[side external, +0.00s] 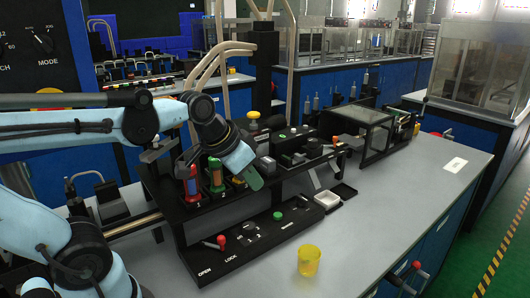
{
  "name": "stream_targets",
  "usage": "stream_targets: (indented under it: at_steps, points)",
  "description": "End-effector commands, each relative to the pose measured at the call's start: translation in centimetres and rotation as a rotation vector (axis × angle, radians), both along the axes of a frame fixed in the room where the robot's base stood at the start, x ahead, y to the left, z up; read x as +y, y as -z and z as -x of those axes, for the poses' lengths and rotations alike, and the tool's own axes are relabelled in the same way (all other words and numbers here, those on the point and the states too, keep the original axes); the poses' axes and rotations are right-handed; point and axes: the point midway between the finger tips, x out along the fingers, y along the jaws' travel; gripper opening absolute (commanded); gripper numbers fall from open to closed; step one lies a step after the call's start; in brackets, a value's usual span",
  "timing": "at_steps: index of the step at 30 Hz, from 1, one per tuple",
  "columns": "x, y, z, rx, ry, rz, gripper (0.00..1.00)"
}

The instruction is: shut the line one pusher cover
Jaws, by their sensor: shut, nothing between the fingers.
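My gripper (254,178) hangs from my pale blue arm, over the black machine (290,225) on the grey bench. It is seen from the side, with its fingers together and nothing visible held in it. Just left of it stand a red cylinder (191,188) by the mark 1 and an orange and green cylinder (215,173) by the mark 2. I cannot clearly make out the line one pusher cover or whether it is open; my gripper and wrist hide part of that area. A red-knobbed lever (221,240) sits between the OPEN and LOCK marks on the front panel.
A clear-sided box (361,132) stands on the machine's right. A white tray (327,200) and a yellow cup (309,260) are in front. A green knob (278,215) rises from the panel. The bench's right side is mostly clear around a small white plate (455,165).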

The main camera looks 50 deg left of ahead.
Motion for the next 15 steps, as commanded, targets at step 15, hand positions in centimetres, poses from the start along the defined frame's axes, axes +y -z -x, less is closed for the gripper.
stream_targets:
  at_steps: [15]
  points:
    - [11.5,-10.1,-9.0,0.185,0.285,-0.028,0.0]
